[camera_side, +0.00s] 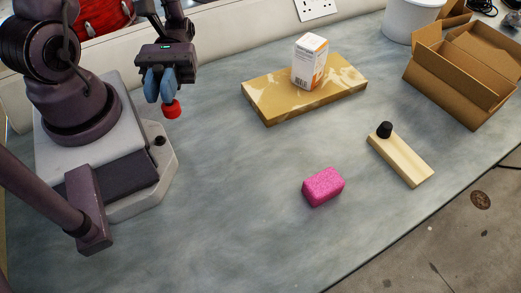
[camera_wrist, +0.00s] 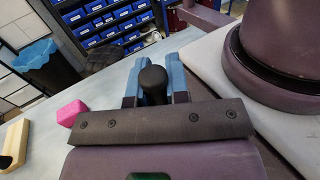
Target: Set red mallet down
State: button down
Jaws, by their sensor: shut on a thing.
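My gripper (camera_side: 160,88), with blue fingers, is shut on the red mallet (camera_side: 171,109). The mallet's red head shows just below the fingertips in the side view, beside my base. I cannot tell whether the head touches the bench. In the wrist view, a black rounded handle end (camera_wrist: 153,78) stands between the blue fingers (camera_wrist: 154,88); the red head is hidden there. The grey-blue bench (camera_side: 225,190) has bare surface around the gripper.
A pink block (camera_side: 323,187) and a pale wooden block with a black knob (camera_side: 400,160) lie to the right. A yellow slab (camera_side: 270,108) carries a white-orange box (camera_side: 309,61). An open cardboard box (camera_side: 455,75) and white bucket (camera_side: 408,18) stand at far right. The bench centre is clear.

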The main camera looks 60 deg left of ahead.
jog(key=w+d+f+n+t+h, duration=0.1)
jog(key=w+d+f+n+t, duration=0.2)
jog(key=w+d, duration=0.55)
jog(key=shift+m, duration=0.4)
jog(key=w+f, duration=0.2)
jog(key=f, duration=0.1)
jog(key=w+f, duration=0.2)
jog(key=f, duration=0.1)
jog(key=w+f, duration=0.2)
jog(key=f, duration=0.1)
jog(key=shift+f, duration=0.25)
jog(key=shift+s, duration=0.1)
jog(key=c, duration=1.1)
grip_release()
jog(key=shift+f, duration=0.1)
